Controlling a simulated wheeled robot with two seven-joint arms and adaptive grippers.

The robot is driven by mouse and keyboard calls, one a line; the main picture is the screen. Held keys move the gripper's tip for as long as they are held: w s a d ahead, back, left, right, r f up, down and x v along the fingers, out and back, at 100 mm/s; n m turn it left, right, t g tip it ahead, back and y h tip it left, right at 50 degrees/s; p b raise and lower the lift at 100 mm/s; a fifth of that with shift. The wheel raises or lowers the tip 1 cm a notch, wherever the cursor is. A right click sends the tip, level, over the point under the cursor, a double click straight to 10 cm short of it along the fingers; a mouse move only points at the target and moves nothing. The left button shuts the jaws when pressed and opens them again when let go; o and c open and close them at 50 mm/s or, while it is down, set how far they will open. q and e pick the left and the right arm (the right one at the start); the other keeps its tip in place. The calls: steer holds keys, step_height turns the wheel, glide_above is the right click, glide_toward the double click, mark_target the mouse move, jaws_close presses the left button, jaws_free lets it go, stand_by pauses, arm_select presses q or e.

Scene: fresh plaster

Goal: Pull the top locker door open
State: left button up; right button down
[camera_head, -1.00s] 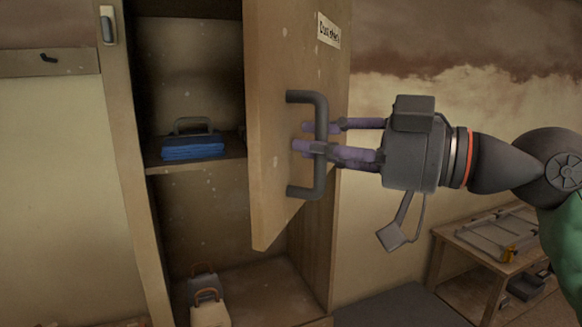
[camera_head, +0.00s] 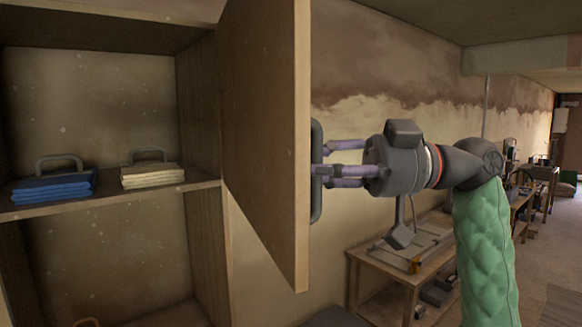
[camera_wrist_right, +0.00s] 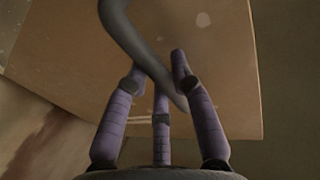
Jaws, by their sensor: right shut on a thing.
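The top locker door (camera_head: 268,130) stands wide open in the head view, swung out to the right and seen nearly edge-on. Its dark bar handle (camera_head: 316,190) is on the face turned away to the right. My right gripper (camera_head: 324,173) reaches in from the right and is shut on the handle. In the right wrist view the purple fingers (camera_wrist_right: 160,95) close around the curved dark handle (camera_wrist_right: 140,45), with the door's face (camera_wrist_right: 70,60) behind. My left gripper is not in view.
Inside the locker, a shelf (camera_head: 110,200) holds folded blue cloths (camera_head: 52,187) and folded cream cloths (camera_head: 152,176), each with a grey handle above. A wooden table (camera_head: 385,268) with a metal frame stands behind my right arm. Floor (camera_head: 535,260) is open at the far right.

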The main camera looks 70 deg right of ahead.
steer(key=s+d+p, duration=0.1)
steer(key=s+d, duration=0.1)
steer(key=d, duration=0.1)
steer(key=shift+s+p, duration=0.35)
steer(key=shift+p, duration=0.05)
steer(key=c, duration=1.1)
jaws_free()
steer(key=shift+o, duration=0.2)
steer(key=v, duration=0.7)
steer(key=shift+s, duration=0.2)
